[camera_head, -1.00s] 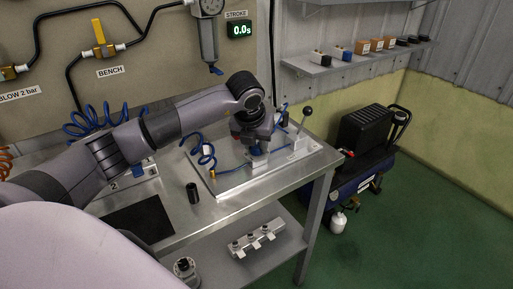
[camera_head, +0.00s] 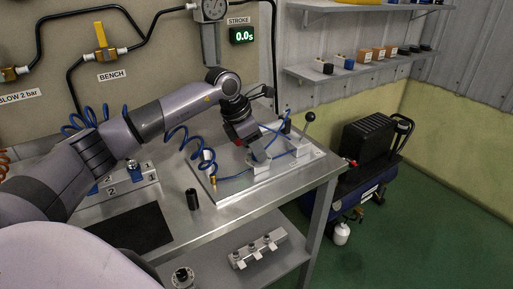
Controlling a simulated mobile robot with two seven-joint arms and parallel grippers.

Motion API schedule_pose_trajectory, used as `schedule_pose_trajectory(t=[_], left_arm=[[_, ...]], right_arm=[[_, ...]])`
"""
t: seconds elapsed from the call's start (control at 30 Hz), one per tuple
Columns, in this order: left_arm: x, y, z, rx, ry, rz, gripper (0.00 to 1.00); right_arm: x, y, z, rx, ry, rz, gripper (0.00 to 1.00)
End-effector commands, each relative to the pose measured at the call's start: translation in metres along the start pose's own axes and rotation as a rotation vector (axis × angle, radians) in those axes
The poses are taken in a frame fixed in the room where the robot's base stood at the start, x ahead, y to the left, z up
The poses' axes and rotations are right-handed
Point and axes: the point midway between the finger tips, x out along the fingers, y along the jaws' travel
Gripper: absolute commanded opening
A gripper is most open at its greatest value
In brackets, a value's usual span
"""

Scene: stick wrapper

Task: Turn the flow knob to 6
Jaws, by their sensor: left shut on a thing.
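My left gripper (camera_head: 259,151) reaches down from the upper left to a small silver block (camera_head: 258,167) on the pale plate (camera_head: 231,191). It is shut at the top of that block, where the flow knob sits. The fingers hide the knob, and I cannot read its scale or setting. The wrist is tilted, leaning down to the right. Blue tubing (camera_head: 284,153) runs beside the gripper. A lever with a black ball (camera_head: 309,117) stands to the right on the same plate. A green display (camera_head: 242,35) above reads 0.0s. My right gripper is not in view.
A black cylinder (camera_head: 192,199) stands on the bench left of the plate. A dark mat (camera_head: 130,231) lies at the front left. A silver manifold (camera_head: 258,248) is on the lower shelf. A wall shelf (camera_head: 345,72) with small boxes is behind.

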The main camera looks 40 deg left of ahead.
Motion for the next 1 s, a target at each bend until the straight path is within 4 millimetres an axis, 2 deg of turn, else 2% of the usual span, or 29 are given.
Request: schedule_pose_trajectory(t=[0.5, 1.0], left_arm=[[-0.0009, 0.0031, 0.0009, 0.362, 0.001, -0.149, 0.05], [-0.0008, 0.0036, 0.0009, 0.464, 0.002, -0.188, 0.05]], right_arm=[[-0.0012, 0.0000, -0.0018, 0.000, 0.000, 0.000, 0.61], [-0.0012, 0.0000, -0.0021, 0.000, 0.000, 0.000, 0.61]])
